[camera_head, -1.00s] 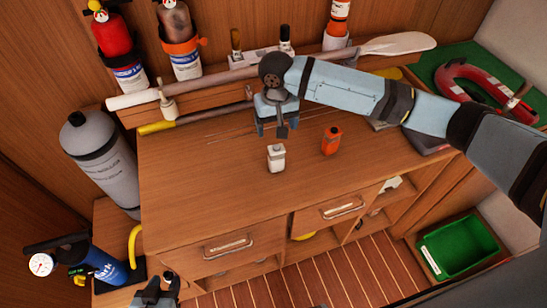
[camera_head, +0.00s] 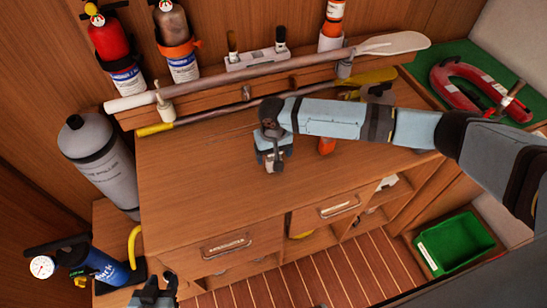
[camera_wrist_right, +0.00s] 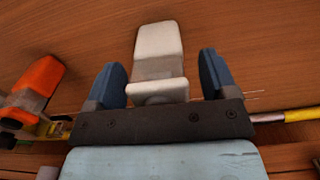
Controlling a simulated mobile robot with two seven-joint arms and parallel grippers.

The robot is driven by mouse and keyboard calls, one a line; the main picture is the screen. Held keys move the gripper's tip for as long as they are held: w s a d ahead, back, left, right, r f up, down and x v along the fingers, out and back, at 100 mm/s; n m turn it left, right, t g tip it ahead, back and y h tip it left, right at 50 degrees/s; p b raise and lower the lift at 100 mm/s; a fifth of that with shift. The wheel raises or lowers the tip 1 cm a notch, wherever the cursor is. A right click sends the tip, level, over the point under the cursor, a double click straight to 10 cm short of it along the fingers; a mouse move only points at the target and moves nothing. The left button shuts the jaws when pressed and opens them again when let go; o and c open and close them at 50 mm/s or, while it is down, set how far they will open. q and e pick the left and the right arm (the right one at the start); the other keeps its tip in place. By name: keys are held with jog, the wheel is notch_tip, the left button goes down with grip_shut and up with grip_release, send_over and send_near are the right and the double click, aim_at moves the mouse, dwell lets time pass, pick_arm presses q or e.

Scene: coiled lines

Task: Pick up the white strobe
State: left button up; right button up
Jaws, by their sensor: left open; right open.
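The white strobe (camera_wrist_right: 158,45) stands between the two blue fingers of my right gripper (camera_wrist_right: 163,76) in the right wrist view, with a visible gap on each side. My right gripper is open around it and not closed on it. In the head view the right gripper (camera_head: 274,158) is over the counter and hides most of the strobe. My left gripper (camera_head: 155,290) is open and empty at the bottom left, in front of the counter and away from the strobe.
An orange strobe-like object (camera_head: 326,146) stands right of the right gripper, also in the wrist view (camera_wrist_right: 38,82). A yellow-ended pole (camera_head: 155,130) and a paddle (camera_head: 398,43) lie behind. The counter (camera_head: 200,180) is clear on the left.

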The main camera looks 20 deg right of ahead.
jog(key=c, duration=1)
jog(key=shift+c, duration=0.3)
jog(key=shift+r, duration=0.1)
